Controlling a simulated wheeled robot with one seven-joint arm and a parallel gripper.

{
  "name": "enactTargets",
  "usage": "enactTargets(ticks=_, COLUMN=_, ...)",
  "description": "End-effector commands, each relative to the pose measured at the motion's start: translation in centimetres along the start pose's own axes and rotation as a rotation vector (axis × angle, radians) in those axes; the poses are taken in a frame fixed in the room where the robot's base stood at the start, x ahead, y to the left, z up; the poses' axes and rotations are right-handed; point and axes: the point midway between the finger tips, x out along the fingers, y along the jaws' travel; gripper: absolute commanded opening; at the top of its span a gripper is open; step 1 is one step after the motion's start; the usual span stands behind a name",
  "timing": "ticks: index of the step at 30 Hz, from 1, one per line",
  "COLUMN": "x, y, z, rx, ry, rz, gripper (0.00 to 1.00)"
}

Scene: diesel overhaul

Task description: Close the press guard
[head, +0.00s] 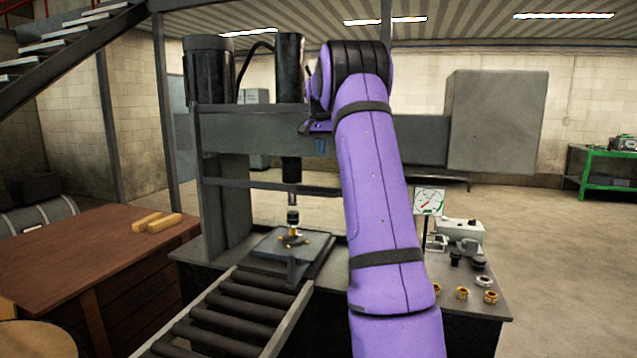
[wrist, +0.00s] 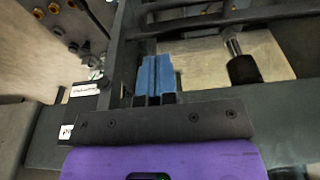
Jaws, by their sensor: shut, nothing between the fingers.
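The press stands at the centre of the head view, with a dark crossbeam (head: 255,132) and a ram (head: 291,172) above a bed plate (head: 270,243). A thin dark horizontal bar (head: 262,185), which looks like part of the guard, crosses below the beam. Dark bars (wrist: 215,18) also cross the top of the wrist view. I cannot tell how far the guard is open. My gripper (head: 320,146) is at the crossbeam, mostly hidden behind my purple arm. In the wrist view its blue fingers (wrist: 155,75) are together and empty, close to a dark upright bar.
A brass-coloured part (head: 292,238) sits under the ram. A roller conveyor (head: 235,315) leads to the bed. A gauge (head: 429,201), a control box (head: 461,229) and several small fittings stand right of my arm. A wooden bench (head: 80,255) is at left.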

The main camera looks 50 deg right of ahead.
Motion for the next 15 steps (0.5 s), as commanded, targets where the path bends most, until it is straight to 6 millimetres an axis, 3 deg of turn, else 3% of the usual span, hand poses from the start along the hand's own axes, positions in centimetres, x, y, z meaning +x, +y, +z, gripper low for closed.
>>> enactTargets(ticks=5, x=1.5, y=0.1, z=-0.1, rx=0.002, ry=-0.001, rz=0.002, gripper=0.0)
enactTargets(ticks=15, x=7.6, y=0.1, z=0.0, rx=0.001, ry=-0.003, rz=0.001, gripper=0.0)
